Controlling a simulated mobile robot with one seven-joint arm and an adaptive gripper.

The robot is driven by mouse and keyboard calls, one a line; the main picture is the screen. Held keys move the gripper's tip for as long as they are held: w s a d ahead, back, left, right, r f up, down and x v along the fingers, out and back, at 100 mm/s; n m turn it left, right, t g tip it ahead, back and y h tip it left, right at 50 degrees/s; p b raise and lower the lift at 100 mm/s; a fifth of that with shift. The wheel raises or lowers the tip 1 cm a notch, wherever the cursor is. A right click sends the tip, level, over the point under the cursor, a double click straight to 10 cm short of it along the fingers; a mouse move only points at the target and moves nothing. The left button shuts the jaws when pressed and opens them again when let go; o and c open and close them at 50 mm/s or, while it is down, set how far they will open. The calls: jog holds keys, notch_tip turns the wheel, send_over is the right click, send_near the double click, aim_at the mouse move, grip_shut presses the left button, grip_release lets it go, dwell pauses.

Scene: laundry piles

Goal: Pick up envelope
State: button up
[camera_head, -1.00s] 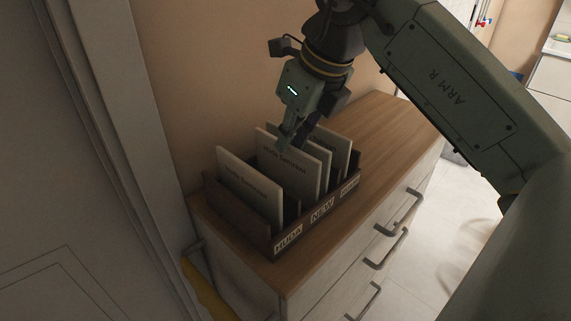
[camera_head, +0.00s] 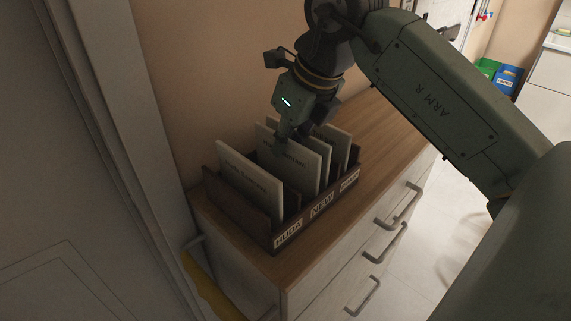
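Several pale envelopes with dark printed text stand upright in a dark wooden sorter on top of a cabinet. One envelope (camera_head: 250,182) stands in the left slot, labelled "HUDA". Another envelope (camera_head: 297,165) stands in the middle section, labelled "NEW", with more behind it and to its right. My gripper (camera_head: 291,137) points down at the top edge of the middle envelopes. Its fingertips overlap that edge in the picture. I cannot tell whether they touch or straddle an envelope, or whether they are open.
The sorter (camera_head: 287,240) has low walls and dividers. The wooden cabinet top (camera_head: 385,130) is clear to the right. Drawer handles (camera_head: 398,207) stick out at the front. A wall stands close behind. Green and blue bins (camera_head: 507,80) are far off at upper right.

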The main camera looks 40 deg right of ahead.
jog(key=shift+f, duration=0.1)
dwell(0.3)
grip_shut()
jog(key=shift+r+p, duration=0.55)
jog(key=shift+p, duration=0.1)
notch_tip(320, 180, up, 10)
jog(key=shift+f+b, duration=0.25)
jog(key=shift+b, duration=0.75)
jog(key=shift+f, duration=0.1)
